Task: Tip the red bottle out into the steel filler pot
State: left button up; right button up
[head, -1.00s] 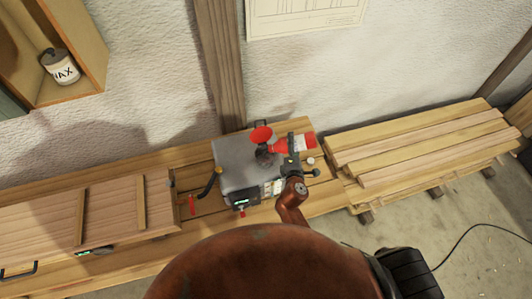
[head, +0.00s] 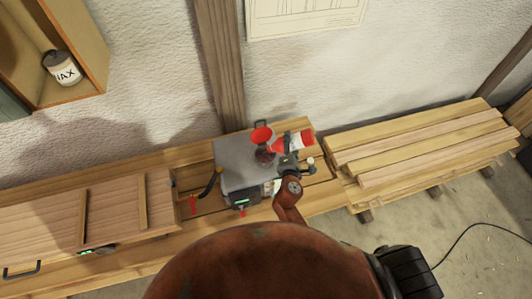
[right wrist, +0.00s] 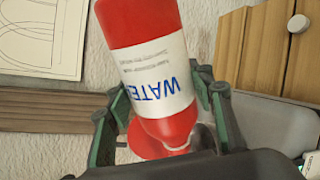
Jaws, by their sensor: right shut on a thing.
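The red bottle (head: 282,145) with a white label is held tilted above the grey box on the bench. In the right wrist view the bottle (right wrist: 143,18) shows its "WATER" label upside down, with its narrow end pointing down. My right gripper (head: 290,158) is shut around the bottle; its fingers show on both sides of it in the right wrist view (right wrist: 160,100). The filler pot (head: 264,156) is a small dark grey shape on the box, under the bottle's narrow end. Its mouth is mostly hidden, and I cannot tell whether liquid flows. My left gripper is out of view.
The grey box (head: 232,172) carries a round red piece (head: 262,134) behind the pot and a black hose (head: 209,186) at its left. A small pale knob (head: 310,162) stands right of the gripper. Stacked laths (head: 420,145) lie at right; a wooden panel (head: 115,210) at left.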

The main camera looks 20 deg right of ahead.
jog(key=shift+w+a+r+n+h+p, duration=0.25)
jog(key=shift+a+r+n+h+p, duration=0.25)
jog(key=shift+a+r+n+p, duration=0.5)
jog(key=shift+w+a+r+n+h+p, duration=0.25)
jog(key=shift+a+r+n+p, duration=0.45)
jog(key=shift+n, duration=0.4)
jog(key=shift+a+f, duration=0.1)
jog(key=shift+f, duration=0.05)
